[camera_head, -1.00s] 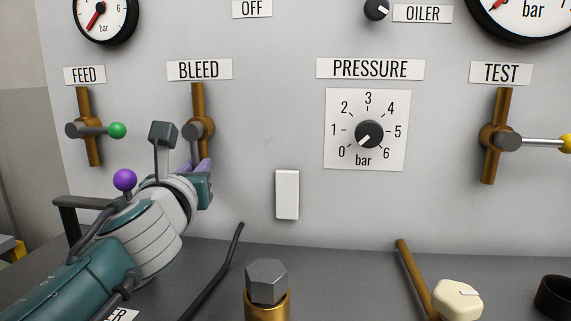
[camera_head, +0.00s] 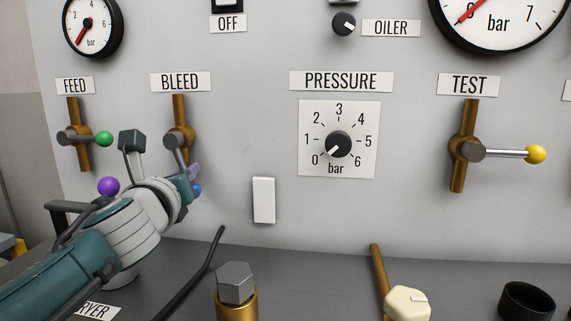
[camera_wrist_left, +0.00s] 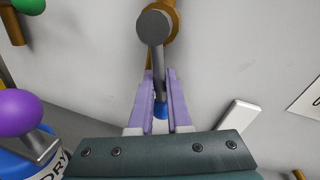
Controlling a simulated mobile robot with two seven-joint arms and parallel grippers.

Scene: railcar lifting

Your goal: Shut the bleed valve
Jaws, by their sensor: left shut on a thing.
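The bleed valve (camera_head: 180,135) is a brown vertical pipe with a grey hub under the BLEED label (camera_head: 180,82). Its lever (camera_wrist_left: 157,65) hangs down from the hub, roughly along the pipe, and ends in a blue knob (camera_head: 196,190). In the wrist view the blue knob (camera_wrist_left: 161,111) sits between the purple fingers. My left gripper (camera_head: 189,178) is shut on this lever near the knob, with one finger on each side. The fingers and wrist hide part of the lever in the head view. My right gripper is not in view.
The feed valve's green-knobbed lever (camera_head: 103,139) lies crosswise close left of my wrist. A purple ball (camera_head: 108,186) stands near my left arm. A white block (camera_head: 263,200) is on the panel to the right. The test valve's yellow knob (camera_head: 535,154) is farther right.

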